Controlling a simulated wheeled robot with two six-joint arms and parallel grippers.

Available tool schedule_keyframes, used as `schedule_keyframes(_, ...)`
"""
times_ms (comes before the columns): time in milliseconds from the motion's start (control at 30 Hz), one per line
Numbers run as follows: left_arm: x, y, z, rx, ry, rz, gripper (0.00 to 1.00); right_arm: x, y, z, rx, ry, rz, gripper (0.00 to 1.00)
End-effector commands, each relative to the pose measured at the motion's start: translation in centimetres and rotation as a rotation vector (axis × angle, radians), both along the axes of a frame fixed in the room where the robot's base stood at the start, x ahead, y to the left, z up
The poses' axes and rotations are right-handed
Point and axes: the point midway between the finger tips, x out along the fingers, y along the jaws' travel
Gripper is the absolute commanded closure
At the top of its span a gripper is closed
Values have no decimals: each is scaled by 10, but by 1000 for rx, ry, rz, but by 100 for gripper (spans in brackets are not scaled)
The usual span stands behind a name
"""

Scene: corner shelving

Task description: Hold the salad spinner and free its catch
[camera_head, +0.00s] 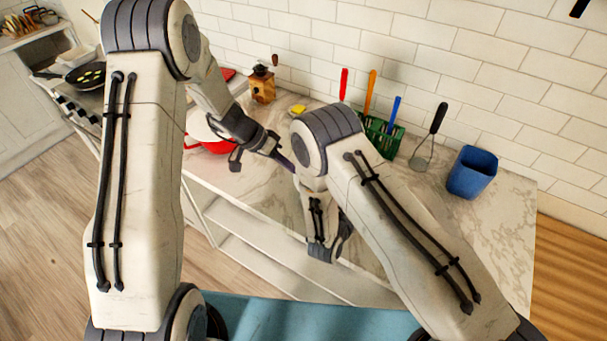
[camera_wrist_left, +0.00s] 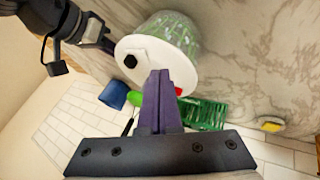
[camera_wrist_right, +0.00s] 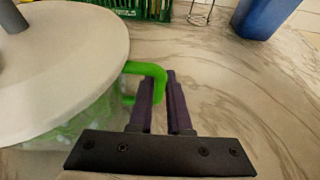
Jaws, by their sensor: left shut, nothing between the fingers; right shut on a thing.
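In the right wrist view the spinner's lid (camera_wrist_right: 65,65) fills the left side. My right gripper (camera_wrist_right: 160,85) is shut on the green handle (camera_wrist_right: 148,70) at its side. My left gripper (camera_wrist_left: 160,78) is shut and empty, its fingertips in front of the lid; I cannot tell whether they touch. I cannot make out the catch clearly.
A green rack (camera_head: 380,138) with colored-handled utensils, a whisk (camera_head: 428,140) and a blue cup (camera_head: 472,172) stand along the wall. A yellow sponge (camera_head: 298,110), wooden grinder (camera_head: 262,85) and red pot (camera_head: 212,147) are farther left.

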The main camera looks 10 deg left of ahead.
Motion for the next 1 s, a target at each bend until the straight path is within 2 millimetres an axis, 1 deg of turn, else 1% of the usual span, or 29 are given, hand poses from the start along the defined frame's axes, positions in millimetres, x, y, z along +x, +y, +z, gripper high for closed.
schedule_keyframes(33, -1, 8, 12, 1, -5, 3, 100, 0, 0, 0, 0, 0, -1, 100)
schedule_keyframes(100, -3, 18, 24, 1, -5, 3, 100, 0, 0, 0, 0, 0, -1, 100)
schedule_keyframes(200, -5, 29, 40, 0, -4, 3, 100, 0, -1, 0, -1, 0, -2, 100)
schedule_keyframes(300, -7, 38, 51, 1, -3, 2, 100, 0, -1, 0, -1, 0, -2, 100)
schedule_keyframes(500, -9, 46, 62, 1, 0, 1, 100, 0, -1, 0, -1, 1, -3, 100)
schedule_keyframes(767, -9, 46, 63, 1, 0, 0, 100, -1, -1, 0, -1, 1, -3, 100)
schedule_keyframes(800, -9, 46, 63, 1, 0, 0, 100, -1, -1, 0, -1, 1, -3, 69)
schedule_keyframes(833, -9, 46, 63, 1, 0, 0, 100, -1, -1, 0, -1, 1, -3, 57)
schedule_keyframes(867, -9, 46, 63, 1, 0, 0, 100, -1, -1, 0, -1, 2, -2, 49)
schedule_keyframes(1000, -9, 46, 63, 1, 0, 0, 100, -1, -1, 0, -1, 2, -2, 49)
